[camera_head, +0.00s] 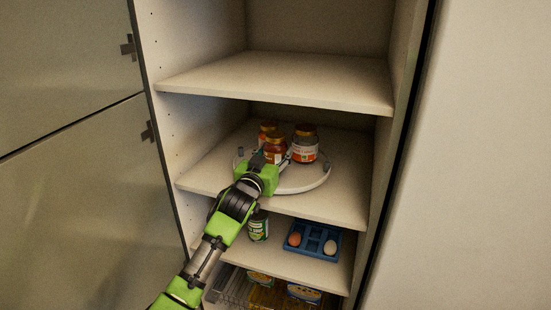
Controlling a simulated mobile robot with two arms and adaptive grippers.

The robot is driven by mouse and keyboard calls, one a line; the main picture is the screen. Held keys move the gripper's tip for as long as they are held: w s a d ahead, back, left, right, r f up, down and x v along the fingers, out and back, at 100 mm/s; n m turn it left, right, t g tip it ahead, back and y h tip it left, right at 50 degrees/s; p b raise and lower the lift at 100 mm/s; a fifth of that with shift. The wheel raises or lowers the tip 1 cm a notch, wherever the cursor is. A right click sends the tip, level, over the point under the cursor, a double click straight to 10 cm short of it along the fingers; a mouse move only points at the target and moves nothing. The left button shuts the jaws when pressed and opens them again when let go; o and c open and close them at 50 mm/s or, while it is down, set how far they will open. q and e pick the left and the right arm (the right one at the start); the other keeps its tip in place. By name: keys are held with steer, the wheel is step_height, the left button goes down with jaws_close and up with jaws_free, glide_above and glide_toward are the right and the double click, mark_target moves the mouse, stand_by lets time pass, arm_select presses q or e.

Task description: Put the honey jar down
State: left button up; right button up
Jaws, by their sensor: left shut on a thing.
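The honey jar (275,146) is a small amber jar with an orange-brown lid. It is upright in my left gripper (273,158), whose fingers are shut around its sides. The gripper reaches in from the front left, and its green body hides the jar's lower part. The jar is over or on a round white tray (318,181) on the middle shelf; I cannot tell whether its base touches. My right gripper is not in view.
Another jar (304,146) with a red and white label stands close to the right, and a further amber jar (267,129) stands behind. The shelf above (280,80) overhangs. Below are a green can (258,226) and a blue egg tray (313,246). The tray's front right is clear.

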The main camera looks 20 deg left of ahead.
mark_target(275, 161)
arm_select(q)
step_height(275, 161, down, 2)
steer(key=shift+d+p, duration=0.1)
steer(key=shift+p, duration=0.35)
steer(key=shift+f, duration=0.15)
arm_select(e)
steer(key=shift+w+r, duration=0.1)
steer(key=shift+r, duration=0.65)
arm_select(q)
steer(key=o, duration=1.2)
steer(key=shift+f, duration=0.35)
steer(key=shift+c, duration=0.2)
steer(key=o, duration=0.4)
steer(key=shift+s+r, duration=0.1)
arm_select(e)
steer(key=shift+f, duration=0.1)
arm_select(q)
steer(key=shift+r, duration=0.1)
steer(key=shift+s, duration=0.1)
